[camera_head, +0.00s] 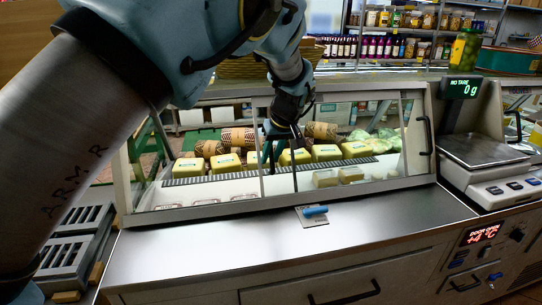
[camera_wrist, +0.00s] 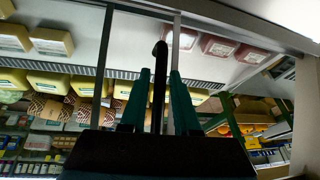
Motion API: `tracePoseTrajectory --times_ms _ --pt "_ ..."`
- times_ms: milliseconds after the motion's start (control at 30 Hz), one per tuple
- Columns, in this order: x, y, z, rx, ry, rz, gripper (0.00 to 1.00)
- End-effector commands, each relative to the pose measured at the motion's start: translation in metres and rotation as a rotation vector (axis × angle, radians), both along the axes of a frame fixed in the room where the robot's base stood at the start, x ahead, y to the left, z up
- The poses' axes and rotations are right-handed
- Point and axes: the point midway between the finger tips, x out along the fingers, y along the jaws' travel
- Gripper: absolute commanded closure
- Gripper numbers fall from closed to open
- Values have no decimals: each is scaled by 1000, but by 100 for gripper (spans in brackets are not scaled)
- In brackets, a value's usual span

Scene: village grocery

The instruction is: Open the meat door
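The glass-fronted display case (camera_head: 345,206) stands across the middle of the head view, with framed glass panes on its front. My gripper (camera_head: 283,137) is at the middle of this front, partly hidden by my wrist. In the wrist view my gripper (camera_wrist: 161,76) has its two teal fingers apart, on either side of a black curved handle (camera_wrist: 160,62). Narrow gaps seem to show beside the handle, so firm contact cannot be seen. Red meat packs (camera_wrist: 221,48) lie behind the glass in the wrist view.
Yellow cheese blocks (camera_head: 190,168) sit inside the case. Another black handle (camera_head: 426,135) is at its right. A scale (camera_head: 478,152) stands on the right. A red display (camera_head: 482,234) below seems to read "door open". The steel counter in front is mostly clear.

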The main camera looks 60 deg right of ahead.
Motion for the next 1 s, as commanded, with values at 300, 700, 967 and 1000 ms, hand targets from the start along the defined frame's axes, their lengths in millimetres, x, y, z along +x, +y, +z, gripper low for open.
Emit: tracePoseTrajectory --times_ms 300,700,967,1000 --pt "-4 1 9 -1 0 0 70" --pt "-32 11 77 -3 0 -1 70" --pt "-40 15 98 0 0 0 70" --pt "-40 15 99 0 0 0 70"
